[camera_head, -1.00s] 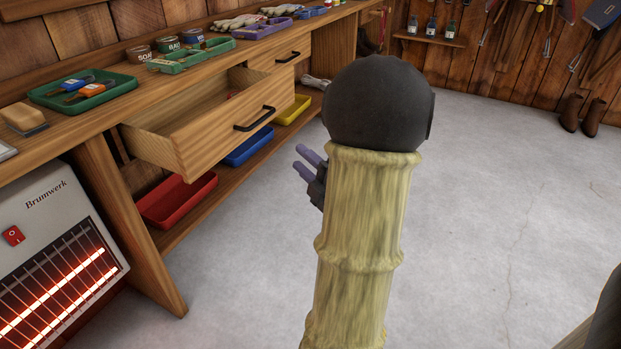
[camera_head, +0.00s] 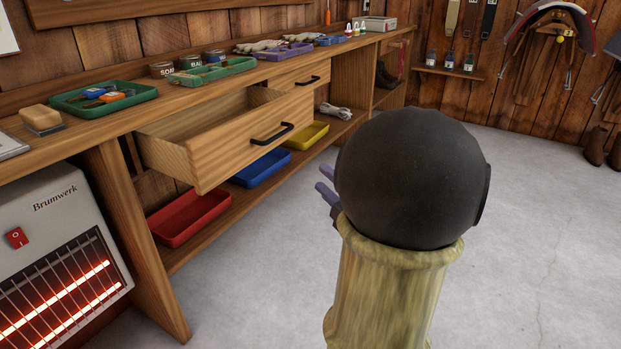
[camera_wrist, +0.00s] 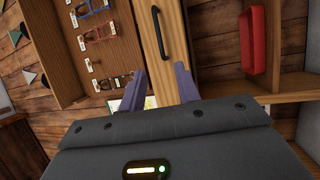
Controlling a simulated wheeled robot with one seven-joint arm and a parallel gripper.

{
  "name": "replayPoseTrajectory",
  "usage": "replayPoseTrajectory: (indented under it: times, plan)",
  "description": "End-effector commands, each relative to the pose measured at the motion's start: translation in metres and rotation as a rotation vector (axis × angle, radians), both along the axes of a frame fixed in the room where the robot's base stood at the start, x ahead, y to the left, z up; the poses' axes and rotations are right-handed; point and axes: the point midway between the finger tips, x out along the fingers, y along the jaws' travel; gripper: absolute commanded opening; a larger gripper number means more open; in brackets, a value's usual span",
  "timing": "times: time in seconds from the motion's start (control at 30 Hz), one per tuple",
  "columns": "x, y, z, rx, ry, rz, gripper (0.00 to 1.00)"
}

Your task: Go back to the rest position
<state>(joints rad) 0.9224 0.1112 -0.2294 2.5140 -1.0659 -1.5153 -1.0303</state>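My gripper (camera_head: 326,193) shows only as two purple fingertips to the left of my arm in the head view; the rest is hidden behind my arm. In the wrist view, the fingers of my gripper (camera_wrist: 161,86) stand apart with nothing held between them. The open wooden drawer (camera_head: 235,150) sticks out of the bench, with a gap between it and my gripper in the head view. Its dark handle (camera_wrist: 161,33) lies beyond the fingertips in the wrist view, and I see no contact.
Below the drawer, a red tray (camera_head: 190,217), a blue tray (camera_head: 262,168) and a yellow tray (camera_head: 306,136) sit on the low shelf. A glowing heater (camera_head: 60,255) stands at the left. The grey floor (camera_head: 530,230) to the right is clear.

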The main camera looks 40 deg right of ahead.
Motion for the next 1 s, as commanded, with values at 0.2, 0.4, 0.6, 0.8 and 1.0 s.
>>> replayPoseTrajectory:
  times: [0.2, 0.4, 0.6, 0.8, 1.0]
  plan:
    - [0.000, 0.000, 0.000, 0.000, 0.000, 0.000, 0.32]
    - [0.013, 0.003, 0.010, 0.056, 0.041, -0.013, 0.32]
    - [0.047, 0.013, 0.026, 0.261, 0.185, -0.078, 0.32]
    - [0.071, 0.037, 0.033, 0.523, 0.356, -0.178, 0.32]
    - [0.077, 0.076, 0.037, 0.782, 0.536, -0.298, 0.32]
